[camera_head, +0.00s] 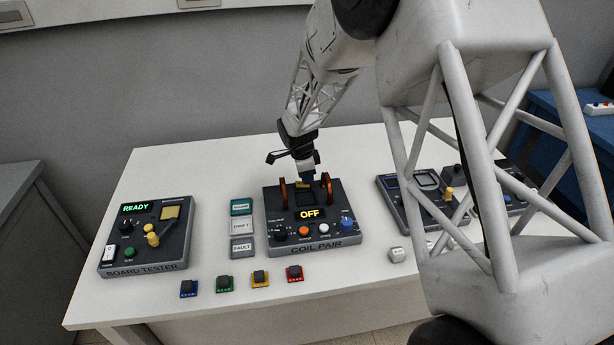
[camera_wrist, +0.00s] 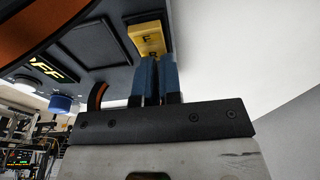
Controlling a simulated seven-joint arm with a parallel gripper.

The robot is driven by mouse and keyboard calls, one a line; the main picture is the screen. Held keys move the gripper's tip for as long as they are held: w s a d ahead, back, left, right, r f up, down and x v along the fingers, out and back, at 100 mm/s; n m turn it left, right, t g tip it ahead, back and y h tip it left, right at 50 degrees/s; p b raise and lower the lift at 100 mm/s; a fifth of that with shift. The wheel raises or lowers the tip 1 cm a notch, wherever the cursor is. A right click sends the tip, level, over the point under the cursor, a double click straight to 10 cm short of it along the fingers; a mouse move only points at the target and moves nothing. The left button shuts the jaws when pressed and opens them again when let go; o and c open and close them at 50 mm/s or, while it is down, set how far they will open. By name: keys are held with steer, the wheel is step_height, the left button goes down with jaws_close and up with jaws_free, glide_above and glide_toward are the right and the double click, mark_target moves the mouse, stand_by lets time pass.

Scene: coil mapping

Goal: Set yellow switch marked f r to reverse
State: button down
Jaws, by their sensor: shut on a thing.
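The yellow switch (camera_wrist: 148,38) marked F and R is on the dark COIL PAIR panel (camera_head: 330,247), near the panel's edge in the wrist view. The F is readable; the R end is partly covered by my fingers. My gripper (camera_wrist: 153,62) has its two blue fingers close together, shut on the switch at its R-side end. In the head view my gripper (camera_head: 307,178) is at the back of the coil unit, between the two orange coils, and mostly hides the switch. I cannot tell the switch's tilt. The unit's display (camera_head: 310,214) reads OFF.
Orange coils (camera_head: 283,194) stand close on both sides of my gripper. The board tester (camera_head: 145,262) reading READY is at left, with labelled trays (camera_head: 242,228) beside it. Small coloured blocks (camera_head: 260,278) lie in front. Another dark panel (camera_head: 415,205) is at right.

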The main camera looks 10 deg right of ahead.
mark_target(296, 183)
steer(key=shift+s+a+f, duration=0.25)
steer(key=shift+s+f, duration=0.25)
steer(key=shift+f, duration=0.3)
steer(key=shift+a+r, duration=0.15)
steer(key=shift+a, duration=0.4)
steer(key=shift+r, duration=0.1)
step_height(296, 183, up, 15)
steer(key=a, duration=0.2)
steer(key=shift+w, duration=0.3)
